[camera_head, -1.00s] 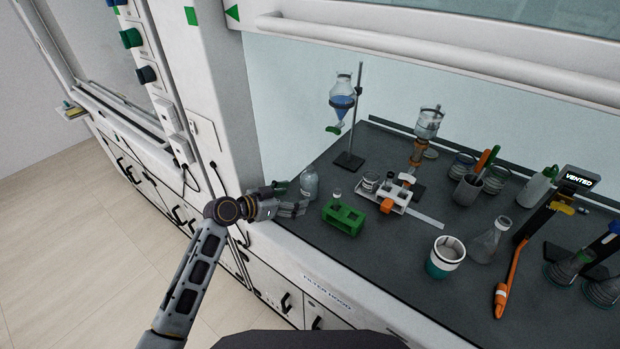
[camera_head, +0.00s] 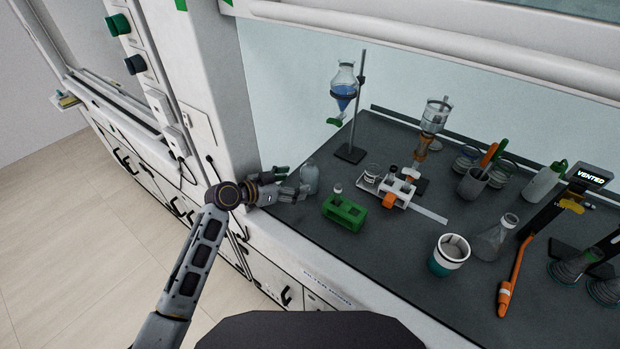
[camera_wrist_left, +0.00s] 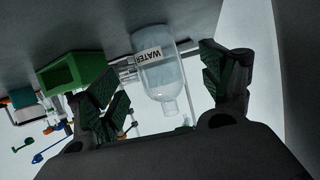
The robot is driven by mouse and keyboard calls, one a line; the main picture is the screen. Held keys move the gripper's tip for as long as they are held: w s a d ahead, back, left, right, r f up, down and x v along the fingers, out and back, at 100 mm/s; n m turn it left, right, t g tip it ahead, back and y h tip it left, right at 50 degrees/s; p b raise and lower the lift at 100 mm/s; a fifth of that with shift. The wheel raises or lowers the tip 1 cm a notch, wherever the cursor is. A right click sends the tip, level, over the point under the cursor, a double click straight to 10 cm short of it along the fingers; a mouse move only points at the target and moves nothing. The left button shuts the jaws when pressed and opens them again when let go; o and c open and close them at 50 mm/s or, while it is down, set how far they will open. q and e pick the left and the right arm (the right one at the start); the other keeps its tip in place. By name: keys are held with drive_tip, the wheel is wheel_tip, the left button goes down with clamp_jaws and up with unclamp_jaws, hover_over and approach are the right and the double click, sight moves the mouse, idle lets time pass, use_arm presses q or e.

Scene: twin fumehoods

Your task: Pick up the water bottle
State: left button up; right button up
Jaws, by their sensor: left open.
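The water bottle (camera_head: 310,177) is clear and stands upright on the dark worktop at the left front of the hood. In the left wrist view the bottle (camera_wrist_left: 158,68) shows upside down, with a white label reading WATER, between the two finger pads. My left gripper (camera_head: 292,182) is open and just left of the bottle, its fingers pointing at it. In the left wrist view the fingers of the left gripper (camera_wrist_left: 163,90) stand apart on both sides of the bottle, with gaps visible. My right gripper is not in view.
A green tube rack (camera_head: 344,213) stands close to the right of the bottle. Behind are a stand with a blue-filled funnel (camera_head: 344,95) and a white tray (camera_head: 369,186) with small vessels. A white cup with a teal base (camera_head: 449,255) stands at front right. The hood's side post is left of the gripper.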

sight(302, 180)
use_arm(q)
drive_tip(key=shift+x, duration=1.05)
drive_tip(key=shift+d, duration=0.1)
drive_tip(key=shift+p+x, duration=0.7)
drive_tip(key=shift+x, duration=1.8)
drive_tip(key=shift+s+d, duration=0.15)
drive_tip(key=c, duration=0.4)
drive_tip(key=shift+r, duration=0.1)
drive_tip(key=c, duration=1)
drive_tip(key=shift+r, duration=0.1)
